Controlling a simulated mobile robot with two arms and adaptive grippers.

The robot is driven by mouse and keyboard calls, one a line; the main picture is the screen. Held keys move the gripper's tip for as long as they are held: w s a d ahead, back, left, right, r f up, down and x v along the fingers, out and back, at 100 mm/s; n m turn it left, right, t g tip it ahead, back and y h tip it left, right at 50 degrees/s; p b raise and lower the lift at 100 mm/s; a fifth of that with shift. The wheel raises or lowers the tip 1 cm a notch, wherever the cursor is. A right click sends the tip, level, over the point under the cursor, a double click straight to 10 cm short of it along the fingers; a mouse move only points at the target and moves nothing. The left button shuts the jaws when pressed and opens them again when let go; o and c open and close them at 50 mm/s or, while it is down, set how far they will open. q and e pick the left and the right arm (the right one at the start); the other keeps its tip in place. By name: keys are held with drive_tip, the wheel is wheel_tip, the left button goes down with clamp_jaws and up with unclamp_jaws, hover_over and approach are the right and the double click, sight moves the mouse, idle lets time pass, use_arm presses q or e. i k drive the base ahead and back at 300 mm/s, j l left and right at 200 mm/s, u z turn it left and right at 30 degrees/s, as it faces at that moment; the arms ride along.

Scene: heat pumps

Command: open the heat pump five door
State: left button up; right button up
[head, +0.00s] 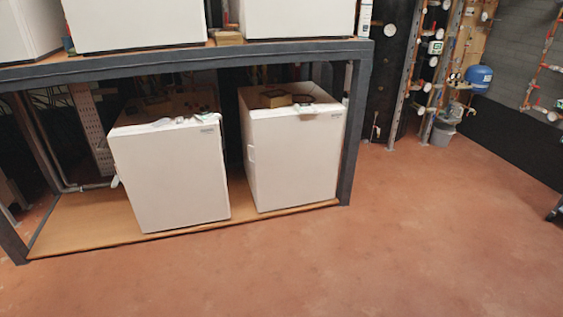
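Two white box-shaped heat pumps stand on the low wooden shelf of a dark metal rack. The left lower heat pump (171,178) has a plain front panel, with a small white piece at its left edge and crumpled white material on top. The right lower heat pump (295,158) has a closed-looking front and a small box on top. More white units, such as the upper middle one (135,22) and the upper right one (297,16), stand on the upper shelf, cut off by the frame. I cannot tell which is number five. Neither gripper is in view.
The rack's dark frame (357,125) has posts and a top beam around the lower units. Pipes, a blue tank (479,77) and a grey bucket (443,131) stand at the back right. The reddish floor (400,235) in front is clear. A dark object (556,212) shows at the right edge.

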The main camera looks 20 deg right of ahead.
sight(297, 162)
drive_tip(key=i+u, duration=0.15)
drive_tip(key=i, duration=0.7)
